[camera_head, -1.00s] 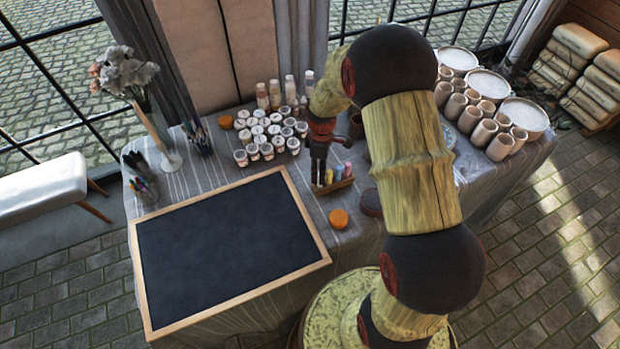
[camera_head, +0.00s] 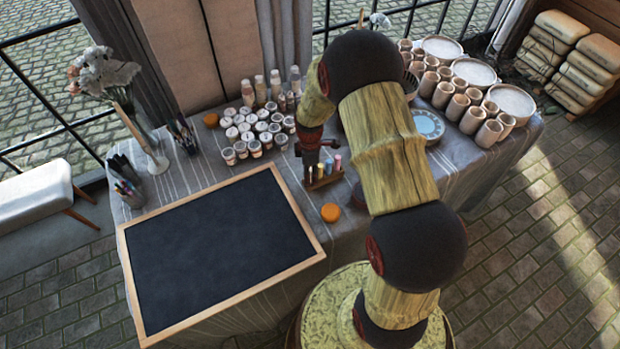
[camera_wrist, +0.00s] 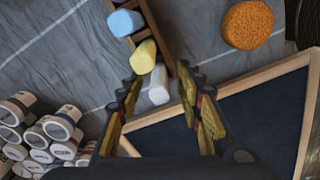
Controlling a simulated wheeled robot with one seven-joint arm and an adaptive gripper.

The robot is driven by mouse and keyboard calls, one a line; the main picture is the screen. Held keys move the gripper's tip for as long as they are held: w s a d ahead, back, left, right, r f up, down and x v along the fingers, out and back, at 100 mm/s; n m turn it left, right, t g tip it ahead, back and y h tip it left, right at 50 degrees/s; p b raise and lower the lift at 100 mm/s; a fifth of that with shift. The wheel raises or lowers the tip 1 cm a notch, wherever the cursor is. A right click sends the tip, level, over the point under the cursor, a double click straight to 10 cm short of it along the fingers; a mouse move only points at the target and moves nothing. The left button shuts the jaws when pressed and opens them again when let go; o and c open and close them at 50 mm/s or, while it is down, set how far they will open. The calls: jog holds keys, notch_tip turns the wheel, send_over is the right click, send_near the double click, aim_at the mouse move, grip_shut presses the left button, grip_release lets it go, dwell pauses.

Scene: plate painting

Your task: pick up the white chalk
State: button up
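The white chalk (camera_wrist: 158,84) stands at the end of a row in a brown wooden holder (camera_wrist: 146,34), beside the yellow chalk (camera_wrist: 143,57) and the blue chalk (camera_wrist: 122,22) in the wrist view. My gripper (camera_wrist: 160,76) is open, with one finger on each side of the white chalk and visible gaps between. In the head view the holder (camera_head: 325,181) is on the table right of the blackboard, with a pink chalk (camera_head: 338,161) at its right end. My gripper (camera_head: 309,168) is over its left end and largely hides the white chalk there.
A wood-framed blackboard (camera_head: 222,250) lies left of the holder. An orange sponge (camera_head: 331,212) is in front of it. Several paint jars (camera_head: 253,148) stand behind it to the left. Clay pots (camera_head: 457,109) and plates are at the right. The cloth around the sponge is clear.

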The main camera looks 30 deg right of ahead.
jog(key=shift+f, duration=0.25)
jog(key=shift+r, duration=0.1)
jog(key=shift+c, duration=1.2)
grip_shut()
